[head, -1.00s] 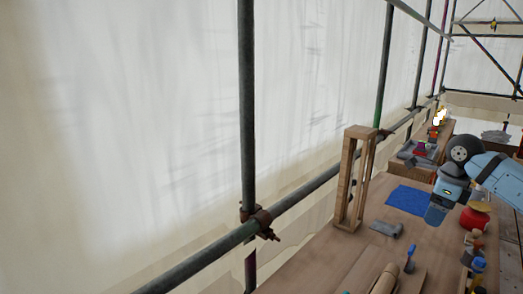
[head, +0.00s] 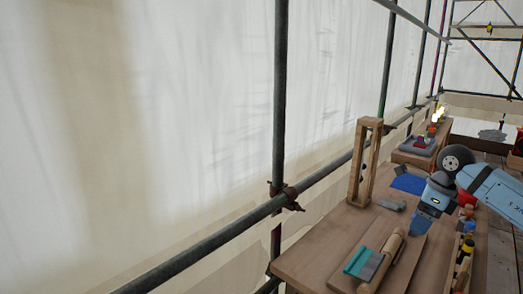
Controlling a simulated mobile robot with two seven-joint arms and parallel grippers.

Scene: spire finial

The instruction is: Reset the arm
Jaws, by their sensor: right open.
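My right gripper (head: 418,227) comes in from the right edge on its blue arm. It is above the wooden workbench (head: 318,250), pointing down, and I see nothing held in it. Its fingers are small in the picture. My left gripper is not in view.
A wooden frame (head: 356,165) stands upright on the bench. A blue mat (head: 408,183), a grey block (head: 392,205), a wooden roller (head: 381,254) and a teal-and-grey tool (head: 363,262) lie there too. Scaffold poles (head: 280,110) and pale sheeting (head: 180,120) border the left side.

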